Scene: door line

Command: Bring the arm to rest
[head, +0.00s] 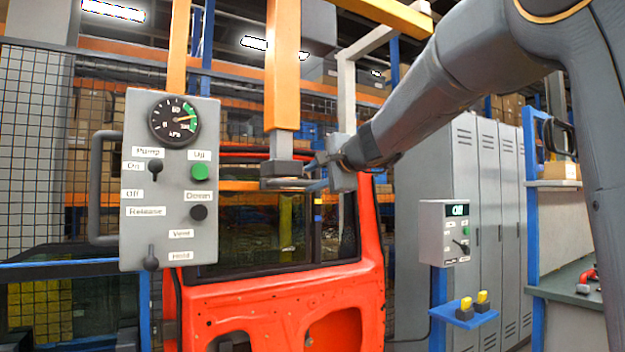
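My arm comes in from the upper right and reaches toward the middle of the head view. My gripper (312,174) is at its end, pointing left, close beside the dark lower end of an orange hanging column (283,80). I cannot tell whether the gripper touches that end. The fingers are small and overlap the dark parts behind them, so I cannot tell whether they are open or shut. No held object can be made out.
A grey control panel (170,222) with a gauge, levers and buttons hangs at left. An orange-red door (270,300) stands behind and below the gripper. At right are a small switch box (430,232), a blue shelf (464,314) with yellow-topped pieces, grey lockers (490,200) and a bench.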

